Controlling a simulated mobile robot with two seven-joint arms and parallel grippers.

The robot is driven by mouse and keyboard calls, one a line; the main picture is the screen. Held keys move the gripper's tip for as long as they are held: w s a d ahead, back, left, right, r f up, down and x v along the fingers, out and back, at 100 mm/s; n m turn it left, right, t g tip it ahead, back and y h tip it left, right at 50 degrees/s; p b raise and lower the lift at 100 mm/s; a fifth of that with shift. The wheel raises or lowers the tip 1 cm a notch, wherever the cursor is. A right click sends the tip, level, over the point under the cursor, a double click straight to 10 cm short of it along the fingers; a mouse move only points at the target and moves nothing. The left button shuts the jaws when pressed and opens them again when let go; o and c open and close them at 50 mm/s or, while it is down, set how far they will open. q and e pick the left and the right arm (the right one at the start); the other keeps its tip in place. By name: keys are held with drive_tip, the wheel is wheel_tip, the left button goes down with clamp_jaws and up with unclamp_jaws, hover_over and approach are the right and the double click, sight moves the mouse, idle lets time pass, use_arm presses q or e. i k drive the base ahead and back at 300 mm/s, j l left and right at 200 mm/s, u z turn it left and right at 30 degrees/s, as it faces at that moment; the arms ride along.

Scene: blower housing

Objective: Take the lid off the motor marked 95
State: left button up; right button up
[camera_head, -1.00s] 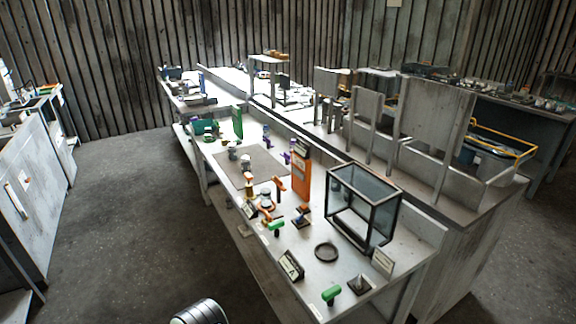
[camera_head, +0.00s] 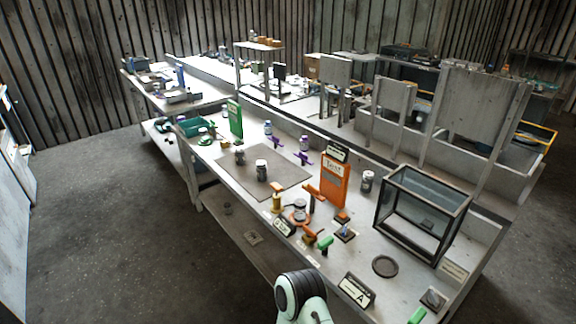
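Several small motor-like cylinders stand on the bench, too small for me to read a 95 or make out a lid. On the grey mat (camera_head: 285,177) are a grey one (camera_head: 240,155) and a white-topped, dark-bodied one (camera_head: 262,171). Another (camera_head: 299,209) sits in an orange fixture nearer the front edge. A grey one (camera_head: 367,181) stands right of the orange sign (camera_head: 333,184). Part of my arm shows at the bottom centre, apart from the cylinders. Neither gripper is in view.
A dark-framed glass box (camera_head: 425,212) stands at the right of the bench, near a dark ring (camera_head: 385,266) and a sign marked A (camera_head: 356,291). A green-handled tool (camera_head: 324,243) lies near the front edge. The floor (camera_head: 110,220) left of the bench is clear.

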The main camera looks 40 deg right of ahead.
sight(262, 174)
drive_tip(key=i+l+z, duration=0.1)
drive_tip(key=i+z, duration=0.35)
drive_tip(key=i, duration=0.25)
drive_tip(key=i+j+z, duration=0.15)
drive_tip(key=i+z, duration=0.25)
drive_tip(key=i, duration=0.3)
